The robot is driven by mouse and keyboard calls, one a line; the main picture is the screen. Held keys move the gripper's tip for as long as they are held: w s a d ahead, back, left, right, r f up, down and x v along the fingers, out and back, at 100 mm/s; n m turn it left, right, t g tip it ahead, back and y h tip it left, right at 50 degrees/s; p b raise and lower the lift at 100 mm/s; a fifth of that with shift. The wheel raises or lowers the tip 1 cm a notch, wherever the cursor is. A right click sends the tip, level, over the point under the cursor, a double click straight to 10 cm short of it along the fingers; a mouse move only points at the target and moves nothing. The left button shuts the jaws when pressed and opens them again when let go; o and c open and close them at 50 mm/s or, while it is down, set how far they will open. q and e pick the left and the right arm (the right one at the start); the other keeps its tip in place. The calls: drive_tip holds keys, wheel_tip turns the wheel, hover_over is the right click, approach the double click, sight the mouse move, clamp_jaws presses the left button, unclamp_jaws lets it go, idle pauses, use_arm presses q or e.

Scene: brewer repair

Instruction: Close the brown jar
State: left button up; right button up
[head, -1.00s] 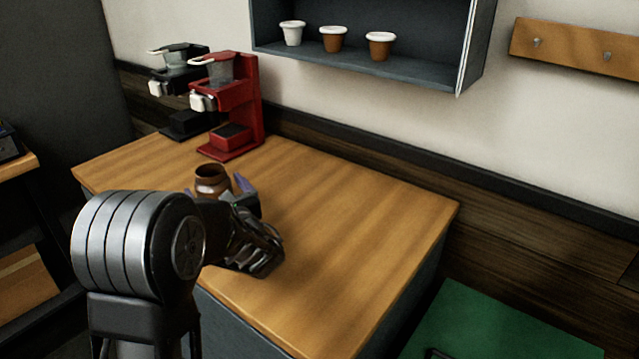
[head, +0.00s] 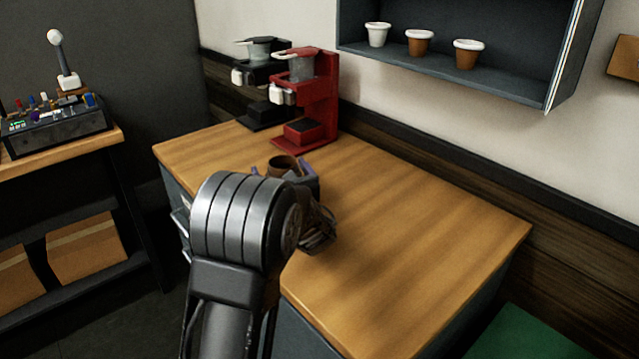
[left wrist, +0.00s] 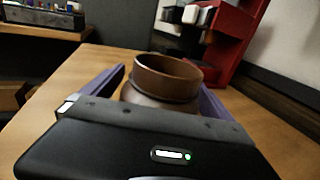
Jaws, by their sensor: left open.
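The brown jar (head: 284,165) stands upright on the wooden counter (head: 420,230), partly hidden behind my left arm in the head view. In the left wrist view the jar (left wrist: 166,80) shows an open round mouth with no lid on it. My left gripper (head: 285,172) is open, with its purple fingers on either side of the jar. In the left wrist view the left gripper's fingers (left wrist: 160,92) flank the jar, with a gap visible at least on the left side. No separate lid shows in these frames. My right gripper is not in view.
A red brewer (head: 318,100) and a black brewer (head: 265,90) stand at the back of the counter. A wall shelf (head: 450,75) holds several small cups. A side table (head: 75,145) with a control box (head: 55,130) is at the left. The counter's right half is clear.

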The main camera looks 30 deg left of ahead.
use_arm(q)
drive_tip(key=c, duration=2)
